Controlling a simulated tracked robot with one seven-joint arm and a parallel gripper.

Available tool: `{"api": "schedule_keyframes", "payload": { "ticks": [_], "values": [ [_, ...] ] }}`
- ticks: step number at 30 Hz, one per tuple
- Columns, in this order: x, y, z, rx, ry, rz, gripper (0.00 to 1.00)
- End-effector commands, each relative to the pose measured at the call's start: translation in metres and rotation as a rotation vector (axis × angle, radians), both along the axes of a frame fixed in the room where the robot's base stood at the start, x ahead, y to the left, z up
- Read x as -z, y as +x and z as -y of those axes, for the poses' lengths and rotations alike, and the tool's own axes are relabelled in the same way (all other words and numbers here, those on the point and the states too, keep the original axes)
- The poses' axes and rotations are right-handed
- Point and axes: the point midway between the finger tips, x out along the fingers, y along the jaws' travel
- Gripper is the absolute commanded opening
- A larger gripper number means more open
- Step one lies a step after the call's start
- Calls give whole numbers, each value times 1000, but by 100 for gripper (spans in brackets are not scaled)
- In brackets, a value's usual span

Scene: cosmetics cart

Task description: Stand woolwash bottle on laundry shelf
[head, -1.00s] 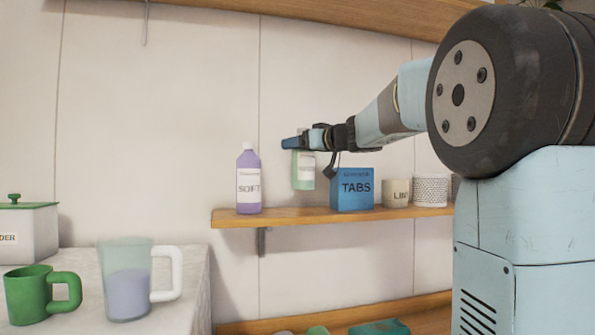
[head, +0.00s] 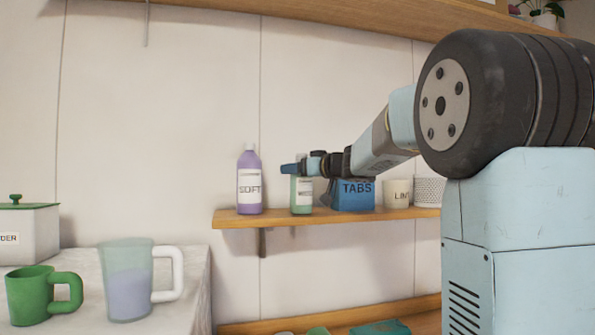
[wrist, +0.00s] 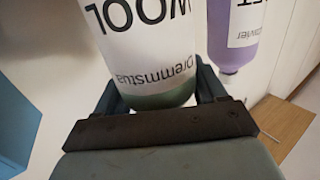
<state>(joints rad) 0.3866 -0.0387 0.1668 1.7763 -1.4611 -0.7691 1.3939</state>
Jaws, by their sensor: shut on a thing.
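The woolwash bottle (head: 301,197) is pale green with a white label; in the wrist view its label (wrist: 150,35) reads "WOOL". My gripper (head: 291,169) is shut around its upper part, and the bottle hangs upright. The laundry shelf (head: 290,219) is a wooden board on the wall. The bottle's base is at the level of the shelf top, between the purple bottle and the blue box; I cannot tell if it touches the board. My gripper hides the bottle's neck.
The purple SOFT bottle (head: 249,185) stands on the left, with a gap. The blue TABS box (head: 354,196) is close on the right, then a LINT pot (head: 397,193) and a patterned pot (head: 429,191). A jug (head: 128,282) and green mug (head: 33,294) stand lower left.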

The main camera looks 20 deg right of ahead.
Motion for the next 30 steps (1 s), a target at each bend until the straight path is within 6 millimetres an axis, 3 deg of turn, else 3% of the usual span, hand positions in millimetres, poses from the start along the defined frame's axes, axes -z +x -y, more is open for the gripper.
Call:
{"api": "schedule_keyframes", "payload": {
  "ticks": [2, 3, 10, 20, 30],
  "values": [
    [1, 0, 0, 0, 0, 0, 0],
    [2, 0, 0, 0, 1, -1, 74],
    [2, 0, 0, -1, 0, 0, 97],
    [-1, -2, 0, -2, -1, 0, 97],
    [-4, -48, 27, -1, 0, 1, 97]
  ]
}}
